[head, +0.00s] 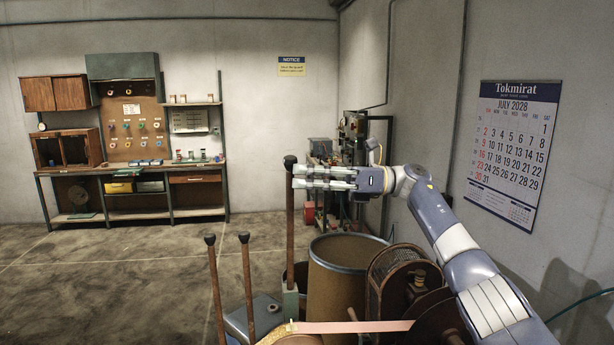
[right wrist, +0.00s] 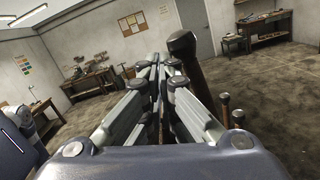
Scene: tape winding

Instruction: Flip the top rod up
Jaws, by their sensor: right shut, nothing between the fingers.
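The upright brown rod with a dark knob (head: 289,215) stands in the middle of the head view, its lower end at a pale green bracket (head: 290,302). Its knob also shows in the right wrist view (right wrist: 183,47), just right of the fingers. My right gripper (head: 297,178) reaches in from the right, fingers shut and empty, with the tips beside the rod just below its knob. I cannot tell whether they touch it. It also shows in the right wrist view (right wrist: 161,68). My left gripper is not in view.
Two more knobbed rods, a left one (head: 216,290) and a right one (head: 247,285), lean nearby. A brown drum (head: 336,280) and dark machine parts (head: 395,285) stand below my right arm. A workbench (head: 130,172) lines the back wall; the floor before it is open.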

